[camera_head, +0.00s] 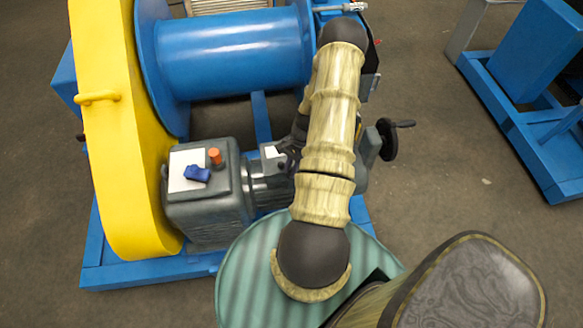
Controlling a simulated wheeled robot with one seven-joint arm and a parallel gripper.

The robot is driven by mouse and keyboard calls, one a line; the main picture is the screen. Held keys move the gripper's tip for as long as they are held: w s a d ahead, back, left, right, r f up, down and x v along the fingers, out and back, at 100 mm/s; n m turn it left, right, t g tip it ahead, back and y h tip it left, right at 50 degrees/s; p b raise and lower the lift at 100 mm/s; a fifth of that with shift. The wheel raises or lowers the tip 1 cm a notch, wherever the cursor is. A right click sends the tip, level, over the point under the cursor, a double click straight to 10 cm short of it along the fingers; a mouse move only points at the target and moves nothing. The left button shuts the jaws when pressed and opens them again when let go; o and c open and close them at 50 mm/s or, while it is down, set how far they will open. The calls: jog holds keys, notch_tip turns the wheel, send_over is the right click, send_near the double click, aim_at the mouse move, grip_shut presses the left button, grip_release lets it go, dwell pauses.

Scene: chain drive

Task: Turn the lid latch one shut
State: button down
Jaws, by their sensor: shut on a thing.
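My gripper (286,157) is a dark shape mostly hidden behind my own pale, ringed arm. It is low beside the grey motor (262,185), next to a small white label. It is shut on a small part there, which I take to be the lid latch. The latch itself is hidden by the gripper and the arm, so its angle cannot be told.
A yellow guard (120,150) with a bar handle stands at left beside a blue drum (235,55). A grey box (205,205) carries a blue knob (197,173) and an orange button (214,156). A black handwheel (388,138) is right of my arm. Floor shows at right.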

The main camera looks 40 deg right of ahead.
jog(key=n+g, duration=0.1)
jog(key=n, duration=0.1)
jog(key=n+h, duration=0.1)
jog(key=n, duration=0.2)
jog(key=shift+w+n+g, duration=0.15)
jog(key=shift+n+g, duration=0.15)
jog(key=shift+g, duration=0.1)
jog(key=shift+n+g+h, duration=0.6)
jog(key=shift+n+h, duration=0.1)
jog(key=shift+n, duration=1.5)
jog(key=c, duration=1.7)
grip_release()
jog(key=shift+r, duration=0.1)
jog(key=v, duration=1.7)
jog(key=shift+w+d, duration=0.1)
jog(key=shift+r, duration=0.1)
